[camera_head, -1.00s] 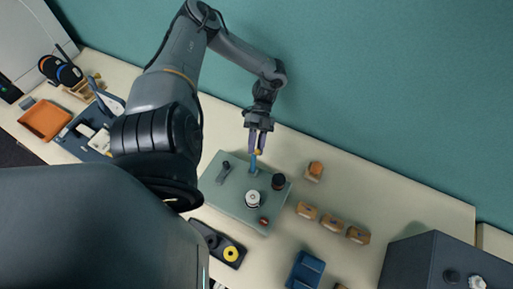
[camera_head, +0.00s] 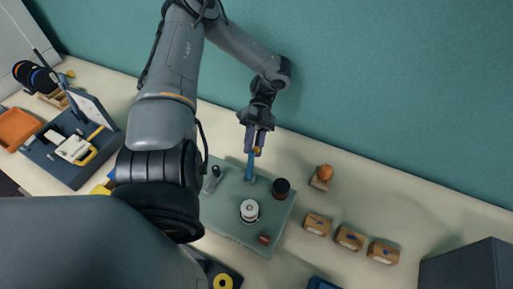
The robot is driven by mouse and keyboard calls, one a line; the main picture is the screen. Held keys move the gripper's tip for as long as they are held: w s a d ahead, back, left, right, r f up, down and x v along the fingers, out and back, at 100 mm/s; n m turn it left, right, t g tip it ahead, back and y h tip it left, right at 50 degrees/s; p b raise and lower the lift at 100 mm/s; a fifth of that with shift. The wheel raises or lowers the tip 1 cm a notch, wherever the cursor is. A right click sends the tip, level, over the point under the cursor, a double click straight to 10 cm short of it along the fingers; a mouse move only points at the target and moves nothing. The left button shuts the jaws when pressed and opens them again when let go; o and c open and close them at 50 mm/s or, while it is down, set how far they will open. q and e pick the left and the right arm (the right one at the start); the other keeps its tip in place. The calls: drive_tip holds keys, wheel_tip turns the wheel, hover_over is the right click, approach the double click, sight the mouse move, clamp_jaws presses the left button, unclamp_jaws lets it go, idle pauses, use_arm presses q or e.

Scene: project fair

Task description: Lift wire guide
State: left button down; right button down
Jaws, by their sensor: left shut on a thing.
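The wire guide appears to be the slim blue upright piece (camera_head: 250,167) at the back edge of the grey-green board (camera_head: 228,222). My left gripper (camera_head: 254,149) is above the board, pointing down, with its fingers shut on the top of the blue piece. My right gripper is not in view.
The board also holds a dark knob (camera_head: 281,188), a white round part (camera_head: 249,210) and a small lever (camera_head: 213,176). Several cardboard-coloured blocks (camera_head: 349,238) stand to the right. An orange-topped piece (camera_head: 323,174) is behind them. A dark box (camera_head: 465,268) fills the lower right.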

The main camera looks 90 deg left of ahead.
use_arm(q)
drive_tip(key=shift+w, duration=0.15)
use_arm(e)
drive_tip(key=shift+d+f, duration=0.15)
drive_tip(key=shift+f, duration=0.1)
use_arm(q)
drive_tip(key=c, duration=1.4)
unclamp_jaws()
drive_tip(key=o, duration=0.4)
drive_tip(key=shift+w+d+f, duration=0.1)
drive_tip(key=shift+w+d, duration=0.25)
drive_tip(key=shift+s, duration=0.1)
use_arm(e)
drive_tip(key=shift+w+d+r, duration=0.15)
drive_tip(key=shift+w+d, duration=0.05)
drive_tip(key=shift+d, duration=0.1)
use_arm(q)
drive_tip(key=shift+a, duration=0.1)
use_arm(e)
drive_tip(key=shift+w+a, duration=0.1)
